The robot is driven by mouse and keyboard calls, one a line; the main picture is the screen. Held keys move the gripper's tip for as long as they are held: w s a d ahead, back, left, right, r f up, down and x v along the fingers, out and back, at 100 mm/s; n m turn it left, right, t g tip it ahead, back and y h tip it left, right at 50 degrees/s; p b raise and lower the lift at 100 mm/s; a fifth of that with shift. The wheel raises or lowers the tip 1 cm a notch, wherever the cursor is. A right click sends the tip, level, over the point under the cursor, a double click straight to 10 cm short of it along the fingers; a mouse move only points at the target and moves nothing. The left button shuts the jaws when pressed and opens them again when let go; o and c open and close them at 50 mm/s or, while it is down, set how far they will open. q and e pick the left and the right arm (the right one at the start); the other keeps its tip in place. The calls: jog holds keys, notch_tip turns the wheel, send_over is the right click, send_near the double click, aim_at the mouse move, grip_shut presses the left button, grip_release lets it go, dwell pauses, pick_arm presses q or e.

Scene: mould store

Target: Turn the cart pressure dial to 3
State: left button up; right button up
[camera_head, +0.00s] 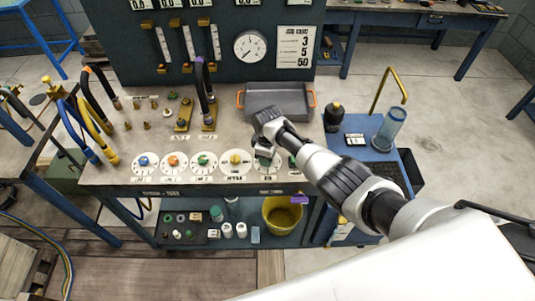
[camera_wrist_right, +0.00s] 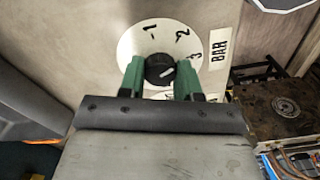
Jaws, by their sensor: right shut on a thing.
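The pressure dial (camera_wrist_right: 134,42) is a white disc with 1, 2 and 3 visible, beside a BAR label (camera_wrist_right: 219,49). Its black knob (camera_wrist_right: 157,72) has a white pointer mark aimed right and slightly up, roughly toward the 3. My right gripper (camera_wrist_right: 160,75) has its green fingers shut on the knob, one on each side. The lower part of the dial is hidden by my gripper. In the head view my right gripper (camera_head: 264,154) is over the row of dials at the bench's front edge. My left gripper is not in view.
Other white dials with coloured knobs, including an orange-knobbed one (camera_head: 172,162), line the bench front. A grey tray (camera_head: 280,100) stands behind my gripper. A round gauge (camera_head: 250,46) and a sign (camera_head: 295,47) are on the back panel. A yellow bucket (camera_head: 281,217) sits below.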

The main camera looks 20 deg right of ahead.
jog(key=m+p, duration=0.1)
jog(key=m, duration=0.3)
jog(key=shift+m, duration=0.4)
dwell(0.4)
jog(key=o, duration=0.9)
jog(key=shift+r, duration=0.15)
jog(key=shift+r, duration=0.3)
notch_tip(320, 180, up, 10)
jog(key=shift+p, duration=0.3)
